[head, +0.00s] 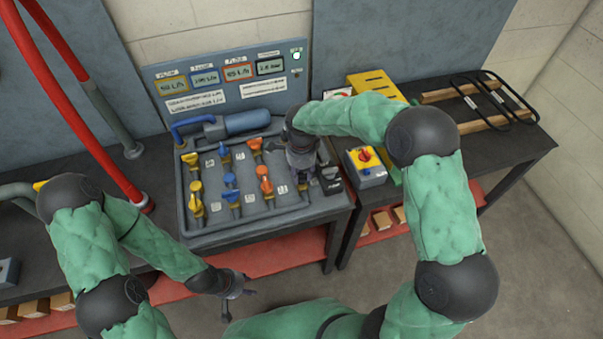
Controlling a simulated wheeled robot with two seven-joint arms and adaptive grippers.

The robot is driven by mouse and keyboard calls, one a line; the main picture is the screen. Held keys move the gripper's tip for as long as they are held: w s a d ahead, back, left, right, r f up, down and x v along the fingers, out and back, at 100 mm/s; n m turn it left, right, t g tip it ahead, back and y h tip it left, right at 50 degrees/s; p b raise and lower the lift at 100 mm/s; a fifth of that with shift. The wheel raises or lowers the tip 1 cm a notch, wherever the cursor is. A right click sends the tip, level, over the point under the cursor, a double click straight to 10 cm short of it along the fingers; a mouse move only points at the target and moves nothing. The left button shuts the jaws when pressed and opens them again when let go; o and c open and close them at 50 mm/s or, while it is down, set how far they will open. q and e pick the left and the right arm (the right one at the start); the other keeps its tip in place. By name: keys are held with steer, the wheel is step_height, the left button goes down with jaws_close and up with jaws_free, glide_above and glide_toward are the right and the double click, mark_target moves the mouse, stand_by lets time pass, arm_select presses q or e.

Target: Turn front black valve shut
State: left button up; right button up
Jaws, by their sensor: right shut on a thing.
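The valve panel (240,222) is a grey tray on the bench with columns of yellow, blue and orange valves. The black column at its right end is mostly covered by my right gripper (302,180). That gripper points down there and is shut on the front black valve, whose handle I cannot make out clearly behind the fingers. How far the handle is turned cannot be told. My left gripper (240,299) is empty, with its fingers apart, in front of the bench's front edge.
Front yellow (197,205), blue (231,190) and orange (265,183) valves stand left of my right gripper. A grey box with a red-and-yellow switch (366,158) sits to the right. A display board (225,84) rises behind. A red pipe (100,130) stands left.

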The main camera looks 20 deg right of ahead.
mark_target(301, 174)
steer(key=shift+w, duration=0.1)
steer(key=o, duration=1.1)
step_height(301, 174, up, 12)
stand_by(0.6)
